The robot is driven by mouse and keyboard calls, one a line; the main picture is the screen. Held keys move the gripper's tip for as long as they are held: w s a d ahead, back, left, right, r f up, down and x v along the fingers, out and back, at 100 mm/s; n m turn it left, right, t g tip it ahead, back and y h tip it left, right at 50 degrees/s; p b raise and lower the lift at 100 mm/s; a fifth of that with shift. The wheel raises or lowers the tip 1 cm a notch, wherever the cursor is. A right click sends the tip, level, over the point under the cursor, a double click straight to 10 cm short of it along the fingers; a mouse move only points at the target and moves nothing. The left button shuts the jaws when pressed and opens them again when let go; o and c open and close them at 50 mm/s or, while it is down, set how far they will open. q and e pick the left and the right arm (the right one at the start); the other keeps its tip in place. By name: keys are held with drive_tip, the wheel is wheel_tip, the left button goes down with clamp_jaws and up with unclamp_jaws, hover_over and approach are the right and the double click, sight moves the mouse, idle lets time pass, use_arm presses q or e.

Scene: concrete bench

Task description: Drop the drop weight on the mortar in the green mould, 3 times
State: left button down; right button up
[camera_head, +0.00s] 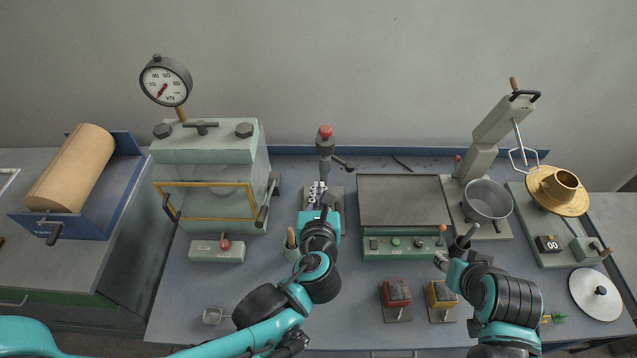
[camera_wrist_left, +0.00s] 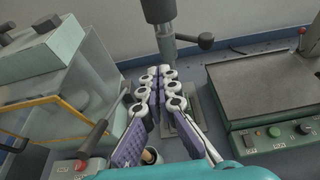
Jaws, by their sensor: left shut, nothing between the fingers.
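The drop weight (camera_head: 325,148) is a dark cylinder with a red top and a side handle, upright on its stand at the middle back. In the left wrist view, the drop weight (camera_wrist_left: 160,10) hangs above a paler rod. My left gripper (camera_head: 318,188) is shut and empty, in front of and below the weight. Its fingers (camera_wrist_left: 157,80) converge just short of the rod; I cannot tell if they touch it. A bit of green shows between them; the green mould and its mortar are largely hidden. My right gripper (camera_head: 455,250) is beside the control box; its jaws are unclear.
A red mould (camera_head: 397,291) and a yellow mould (camera_head: 440,293) stand at the front. The press (camera_head: 210,170) is left of the stand, the flat-topped control box (camera_head: 400,205) right. A handled tool in a holder (camera_head: 291,243) is close to my left arm.

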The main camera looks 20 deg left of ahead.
sight(320, 133)
use_arm(q)
drive_tip(key=w+a+r+b, duration=0.1)
drive_tip(key=w+a, duration=0.1)
drive_tip(key=w, duration=0.5)
drive_tip(key=shift+r+b, duration=0.2)
drive_tip(key=shift+b, duration=0.1)
wheel_tip(320, 133, up, 8)
drive_tip(key=p, duration=0.7)
drive_tip(key=shift+f, duration=0.1)
drive_tip(key=shift+w, duration=0.25)
